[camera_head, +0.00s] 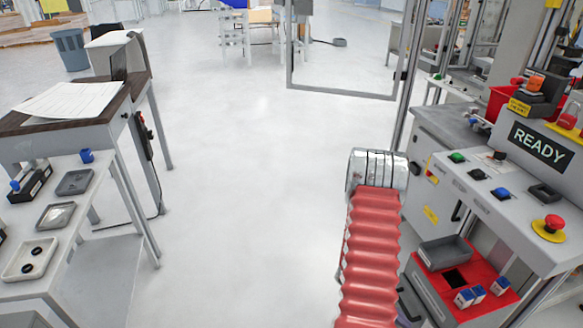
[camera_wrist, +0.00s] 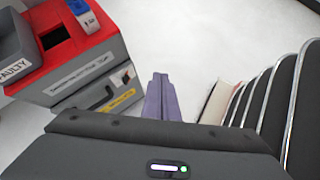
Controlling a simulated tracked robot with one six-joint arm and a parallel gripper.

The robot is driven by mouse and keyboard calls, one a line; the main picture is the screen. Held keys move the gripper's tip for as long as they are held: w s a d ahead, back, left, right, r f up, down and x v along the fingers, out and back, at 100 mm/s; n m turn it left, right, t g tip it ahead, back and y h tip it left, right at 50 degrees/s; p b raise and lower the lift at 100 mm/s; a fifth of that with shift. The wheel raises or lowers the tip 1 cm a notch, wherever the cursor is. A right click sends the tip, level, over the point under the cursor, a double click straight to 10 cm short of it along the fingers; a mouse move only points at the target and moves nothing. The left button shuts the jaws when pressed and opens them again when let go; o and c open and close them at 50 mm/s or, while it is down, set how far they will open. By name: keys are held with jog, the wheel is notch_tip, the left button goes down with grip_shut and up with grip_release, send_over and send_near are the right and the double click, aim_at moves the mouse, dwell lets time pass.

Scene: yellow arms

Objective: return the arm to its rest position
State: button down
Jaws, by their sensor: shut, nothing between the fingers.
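My arm (camera_head: 370,250) shows in the head view as a red ribbed sleeve with a silver jointed part at its upper end. It reaches up from the bottom edge, right of centre, over the floor beside the right-hand workstation. My gripper (camera_wrist: 160,78) shows in the wrist view as two purple-grey fingers pressed together, empty, with pale floor beyond them. The fingers cannot be made out in the head view.
The right-hand workstation (camera_head: 508,205) has buttons, a READY sign (camera_head: 540,146) and a red-topped unit (camera_head: 480,286), close to my arm. That unit also fills the wrist view's upper left (camera_wrist: 105,52). A left table (camera_head: 72,205) holds small trays. Floor (camera_head: 235,170) between is clear.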

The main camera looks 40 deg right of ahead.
jog(key=w+a+r+m+t+y, duration=0.1)
jog(key=w+a+r+m+t, duration=0.1)
jog(key=w+a+r, duration=0.45)
jog(key=w+a+r+m+t+y, duration=0.1)
jog(key=w+a+r+m, duration=0.2)
jog(key=a+r, duration=0.5)
jog(key=w+a+r+m+t+y, duration=0.15)
jog(key=w+a+r, duration=0.3)
jog(key=r, duration=0.45)
jog(key=w+a+r+n+t+y, duration=0.1)
jog(key=a+r+t, duration=0.8)
jog(key=a+r, duration=1)
jog(key=a+n, duration=0.1)
jog(key=a, duration=0.3)
jog(key=shift+w+a+r, duration=0.2)
jog(key=shift+w+r, duration=0.1)
jog(key=shift+r, duration=0.05)
jog(key=shift+d+t, duration=0.15)
jog(key=shift+t, duration=0.1)
